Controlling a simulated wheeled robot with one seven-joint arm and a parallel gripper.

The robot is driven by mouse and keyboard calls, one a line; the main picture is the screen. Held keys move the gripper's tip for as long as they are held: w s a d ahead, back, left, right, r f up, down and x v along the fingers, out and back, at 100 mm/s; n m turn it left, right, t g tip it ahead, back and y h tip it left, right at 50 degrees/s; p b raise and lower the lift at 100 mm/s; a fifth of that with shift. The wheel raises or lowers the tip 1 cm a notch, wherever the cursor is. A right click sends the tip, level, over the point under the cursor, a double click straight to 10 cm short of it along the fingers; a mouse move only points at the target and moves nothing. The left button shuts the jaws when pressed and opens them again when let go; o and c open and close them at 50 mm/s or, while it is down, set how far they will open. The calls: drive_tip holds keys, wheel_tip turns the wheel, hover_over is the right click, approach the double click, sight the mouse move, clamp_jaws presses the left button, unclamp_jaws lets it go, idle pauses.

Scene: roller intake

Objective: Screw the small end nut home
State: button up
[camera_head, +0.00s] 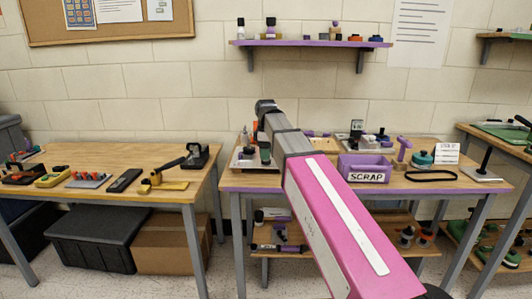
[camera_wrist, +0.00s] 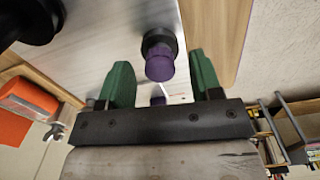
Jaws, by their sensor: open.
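A small purple nut (camera_wrist: 160,64) shows in the wrist view, at the end of a round black part (camera_wrist: 158,40). I cannot tell how far it is screwed on. My gripper (camera_wrist: 161,61) is open, with one green finger on each side of the nut and visible gaps between.
A larger black round part (camera_wrist: 35,18) is close by on the pale plate (camera_wrist: 95,45). The middle bench (camera_head: 310,177) also holds a purple SCRAP bin (camera_head: 366,176), a teal round item (camera_head: 419,159) and a black loop (camera_head: 431,176). A purple shelf (camera_head: 310,43) hangs above.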

drive_tip(key=n, duration=0.6)
drive_tip(key=shift+n, duration=0.3)
drive_tip(key=n, duration=0.6)
drive_tip(key=shift+n, duration=0.3)
clamp_jaws()
drive_tip(key=m, duration=0.4)
drive_tip(key=shift+m, duration=0.3)
